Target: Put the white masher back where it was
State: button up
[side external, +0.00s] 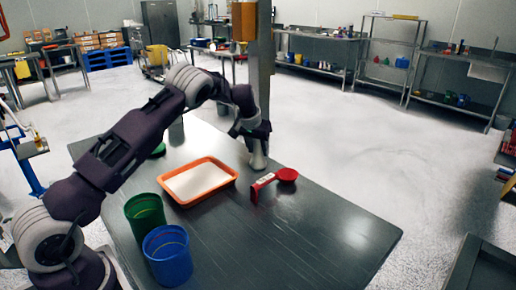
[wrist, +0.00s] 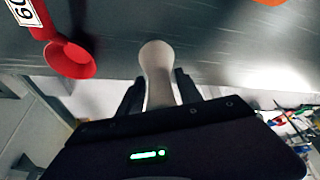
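The white masher (side external: 258,160) is upright at the far side of the dark table (side external: 310,235), right of the orange tray. In the side external view its upper part is hidden by my gripper (side external: 254,133). In the wrist view the pale masher (wrist: 157,65) lies between the two fingers of my gripper (wrist: 158,88), which close in on its narrow part from both sides. My gripper appears shut on it. I cannot tell whether the masher's wide end touches the table.
An orange tray (side external: 233,180) of white powder lies left of the masher. A red scoop (side external: 287,175) lies to the right, close by. A green cup (side external: 145,215) and a blue cup (side external: 167,258) stand at the front left. The table's right front is clear.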

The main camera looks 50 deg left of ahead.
jog(key=shift+o, duration=0.2)
jog(key=shift+r, duration=0.1)
jog(key=s+d+r+h, duration=0.1)
jog(key=s+d+r, duration=0.5)
jog(key=r, duration=0.4)
jog(key=s+d+r+h, duration=0.1)
jog(key=s+d+r, duration=0.2)
jog(key=s+r, duration=0.6)
jog(key=s+d+r+m+t, duration=0.1)
jog(key=s+d+r, duration=0.2)
jog(key=s+d, duration=0.25)
jog(key=s+d+r+m, duration=0.1)
jog(key=s+d+r, duration=0.25)
jog(key=s, duration=0.35)
jog(key=s+d+f+m, duration=0.1)
jog(key=s+d+f, duration=0.1)
jog(key=s, duration=0.7)
jog(key=s+d+f+m, duration=0.1)
jog(key=s+d+f, duration=0.1)
jog(key=s, duration=0.7)
jog(key=shift+d+f, duration=0.3)
jog(key=shift+f, duration=0.5)
